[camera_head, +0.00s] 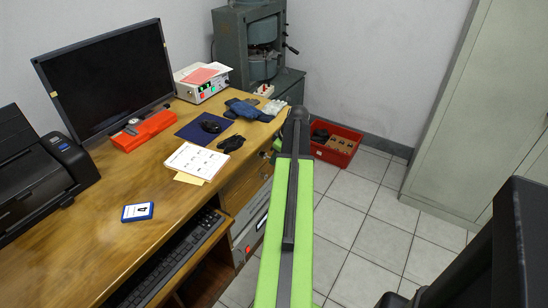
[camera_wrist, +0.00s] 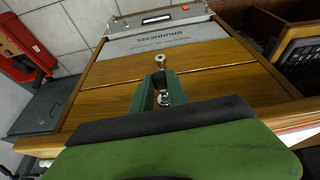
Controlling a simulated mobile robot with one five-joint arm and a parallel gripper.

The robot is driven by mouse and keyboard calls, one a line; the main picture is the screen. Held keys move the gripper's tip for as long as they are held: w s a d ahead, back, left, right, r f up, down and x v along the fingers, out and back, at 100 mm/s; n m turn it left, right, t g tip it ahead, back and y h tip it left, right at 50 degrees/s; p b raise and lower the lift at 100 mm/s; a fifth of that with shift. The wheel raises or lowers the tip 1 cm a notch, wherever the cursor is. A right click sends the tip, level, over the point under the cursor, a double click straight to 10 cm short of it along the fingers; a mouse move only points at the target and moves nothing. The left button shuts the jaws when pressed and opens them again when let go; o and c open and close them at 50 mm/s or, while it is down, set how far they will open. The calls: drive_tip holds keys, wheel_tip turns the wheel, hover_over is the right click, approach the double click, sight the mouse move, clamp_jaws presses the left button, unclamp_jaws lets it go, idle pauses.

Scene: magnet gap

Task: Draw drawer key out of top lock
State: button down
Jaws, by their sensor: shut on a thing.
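In the wrist view my gripper (camera_wrist: 161,88) points at the wooden drawer fronts (camera_wrist: 110,98), its two green fingers close together. A small dark piece (camera_wrist: 158,81), which seems to be the drawer key, sits between the fingers. A silver round part (camera_wrist: 163,98) shows there too; I cannot tell whether it belongs to the key or the lock. Another silver fitting (camera_wrist: 159,58) stands just beyond the fingertips. How deep the key sits in the lock is hidden. In the head view my green arm hides the gripper and the key; the drawer fronts (camera_head: 247,185) show partly beside it.
The desk (camera_head: 120,185) holds a monitor (camera_head: 108,78), a printer (camera_head: 40,165), papers and a mouse. A grey device (camera_head: 249,232) stands below the drawers. A red crate (camera_head: 347,137) lies on the floor behind my arm. A tall cabinet (camera_head: 455,110) stands right; tiled floor between is clear.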

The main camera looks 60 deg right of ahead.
drive_tip(key=shift+s, duration=0.65)
drive_tip(key=shift+s, duration=0.5)
drive_tip(key=shift+s+r, duration=0.1)
drive_tip(key=s+r+p, duration=0.1)
drive_tip(key=s, duration=0.1)
drive_tip(key=s+r+p, duration=0.1)
drive_tip(key=p, duration=0.1)
drive_tip(key=shift+s+r, duration=0.4)
